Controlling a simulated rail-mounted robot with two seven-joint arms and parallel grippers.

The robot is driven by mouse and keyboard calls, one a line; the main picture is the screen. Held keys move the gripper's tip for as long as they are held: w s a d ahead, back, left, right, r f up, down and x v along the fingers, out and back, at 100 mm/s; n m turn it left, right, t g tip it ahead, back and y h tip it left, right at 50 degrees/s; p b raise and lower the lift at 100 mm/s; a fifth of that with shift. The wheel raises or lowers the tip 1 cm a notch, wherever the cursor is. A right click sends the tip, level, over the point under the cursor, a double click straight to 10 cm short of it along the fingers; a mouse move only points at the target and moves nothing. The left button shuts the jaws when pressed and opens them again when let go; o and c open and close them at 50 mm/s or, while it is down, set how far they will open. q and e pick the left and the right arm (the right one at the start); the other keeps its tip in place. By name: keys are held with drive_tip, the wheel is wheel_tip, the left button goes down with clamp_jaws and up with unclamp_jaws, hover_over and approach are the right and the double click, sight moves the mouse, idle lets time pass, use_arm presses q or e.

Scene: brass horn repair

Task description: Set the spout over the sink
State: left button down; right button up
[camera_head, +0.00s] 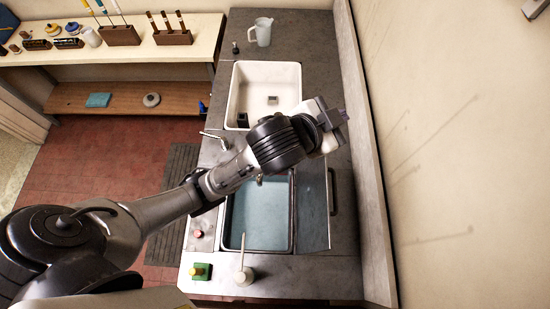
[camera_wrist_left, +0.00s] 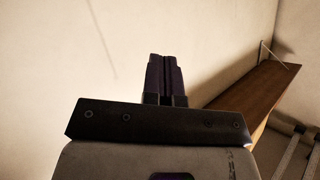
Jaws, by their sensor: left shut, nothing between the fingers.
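The white sink (camera_head: 232,98) is set in the grey counter in the head view, with a dark drain block inside. A metal spout (camera_head: 215,137) shows at the counter's left side, near the sink's lower left corner. It looks to lie beside the basin, not over it; its exact direction is hard to tell. My left arm crosses the counter below the sink and hides the strip between the basins. My left gripper (camera_head: 341,117) is to the right of the sink, by the wall, apart from the spout. Its fingers (camera_wrist_left: 167,75) are together and empty in the left wrist view. My right gripper is out of view.
A tank of bluish liquid (camera_head: 258,222) lies below the arm, with a grey lid (camera_head: 313,210) at its right. A jug (camera_head: 263,31) stands behind the sink. A wall bounds the right.

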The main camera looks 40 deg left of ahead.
use_arm(q)
drive_tip(key=w+d+r+m+h+b, duration=0.1)
drive_tip(key=w+d+r+m, duration=0.15)
drive_tip(key=d, duration=0.25)
drive_tip(key=w+d+r+m, duration=0.1)
drive_tip(key=d+r+m, duration=0.1)
drive_tip(key=d+m, duration=0.3)
wheel_tip(320, 180, down, 6)
drive_tip(key=w+d+g+y, duration=0.2)
drive_tip(key=w+g, duration=0.1)
drive_tip(key=a+f+g+y, duration=0.2)
drive_tip(key=a+f+g, duration=0.1)
drive_tip(key=f, duration=0.3)
drive_tip(key=s+a+f+g+y, duration=0.1)
drive_tip(key=a+f+g+y, duration=0.2)
drive_tip(key=a+f, duration=0.2)
drive_tip(key=s+a+f+g+y+b, duration=0.1)
drive_tip(key=a+f+g+y, duration=0.2)
drive_tip(key=f, duration=0.6)
drive_tip(key=shift+a, duration=1)
drive_tip(key=s+a+g, duration=0.1)
drive_tip(key=g, duration=0.1)
drive_tip(key=s+a+n+g+y, duration=0.1)
drive_tip(key=s+g, duration=0.1)
drive_tip(key=shift+s+a+g, duration=0.15)
drive_tip(key=shift+s+g, duration=0.15)
drive_tip(key=shift+f, duration=0.1)
